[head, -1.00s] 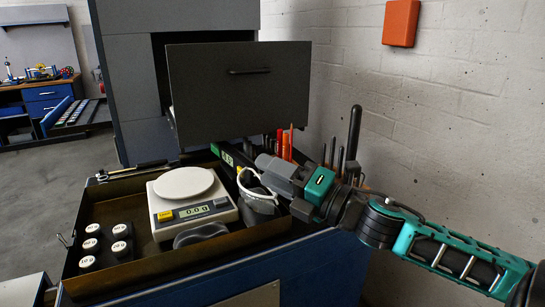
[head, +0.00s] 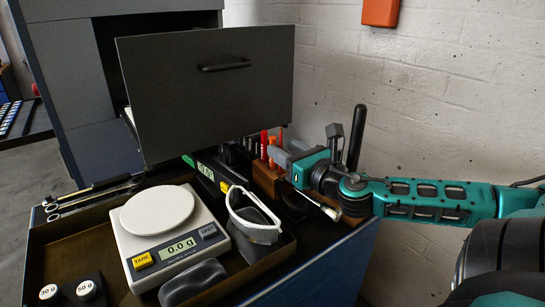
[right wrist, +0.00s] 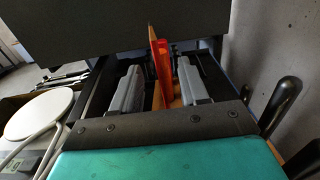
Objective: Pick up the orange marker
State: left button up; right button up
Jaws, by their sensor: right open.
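The orange marker (head: 271,152) stands upright beside a red marker (head: 264,145) in a brown holder (head: 266,178). In the right wrist view, orange (right wrist: 152,35) and red (right wrist: 163,65) upright shapes overlap between my fingers' lines. My right gripper (head: 279,160) is open, pointing left, close to the holder. In the wrist view its two grey fingers (right wrist: 160,82) lie either side of the markers; no contact shows. The markers' lower parts are partly hidden. My left gripper is not in view.
A grey drawer front (head: 205,90) juts out just behind the markers. A tall black handle (head: 356,138) stands at right, near my arm.

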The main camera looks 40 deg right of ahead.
aim_at(272, 139)
jog(key=shift+w+d+r, duration=0.15)
jog(key=shift+w+r, duration=0.05)
jog(key=shift+w, duration=0.55)
jog(key=shift+w+d+b, duration=0.1)
jog(key=shift+w+b, duration=0.55)
jog(key=shift+w, duration=0.1)
jog(key=shift+w+d, duration=0.15)
jog(key=shift+w, duration=1)
jog(key=shift+c, duration=0.4)
grip_shut()
